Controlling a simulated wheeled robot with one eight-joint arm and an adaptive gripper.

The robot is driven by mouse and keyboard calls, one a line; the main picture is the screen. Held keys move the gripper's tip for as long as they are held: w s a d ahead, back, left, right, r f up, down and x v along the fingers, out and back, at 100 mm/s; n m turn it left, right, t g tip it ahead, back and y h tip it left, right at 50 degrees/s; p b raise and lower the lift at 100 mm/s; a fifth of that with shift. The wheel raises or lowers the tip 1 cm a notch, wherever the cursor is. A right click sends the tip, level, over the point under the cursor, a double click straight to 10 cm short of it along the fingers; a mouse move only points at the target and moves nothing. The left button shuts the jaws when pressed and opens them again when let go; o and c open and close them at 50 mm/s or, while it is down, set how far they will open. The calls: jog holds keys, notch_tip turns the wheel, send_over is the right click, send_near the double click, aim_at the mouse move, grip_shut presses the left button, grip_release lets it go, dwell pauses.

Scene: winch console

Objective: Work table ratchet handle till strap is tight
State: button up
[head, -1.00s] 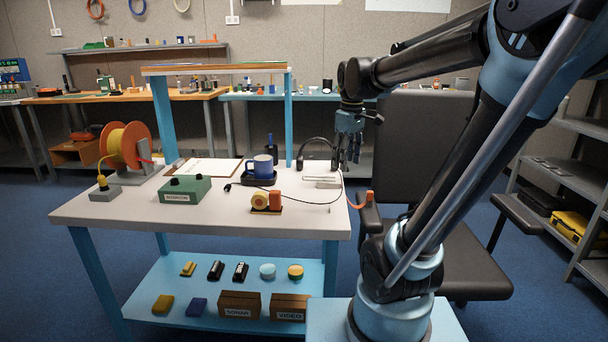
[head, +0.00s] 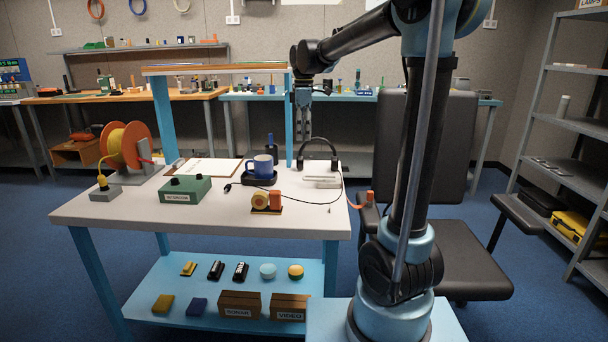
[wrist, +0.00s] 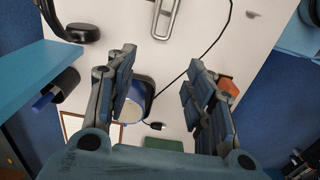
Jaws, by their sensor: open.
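A small device with a yellow drum and an upright orange block (head: 275,200), which looks like the ratchet, sits on a dark base near the front of the white table (head: 120,212). I cannot make out a separate handle or how taut any strap is. In the wrist view the orange block (wrist: 228,86) is partly hidden behind the right finger. My gripper (head: 303,106) points down, open and empty, above the back right of the table. It is well above and behind the ratchet, touching nothing.
A blue mug (head: 262,164) in a dark tray, headphones (head: 318,148), a metal bracket (head: 322,180) and a green box (head: 185,189) stand on the table. A black cable crosses it. An orange hook (head: 361,197) juts at the right edge. A blue-posted shelf (head: 163,115) rises behind.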

aim_at(304, 177)
notch_tip(304, 177, down, 16)
jog(key=shift+r, duration=0.1)
dwell(0.5)
grip_shut()
jog(key=shift+s, duration=0.1)
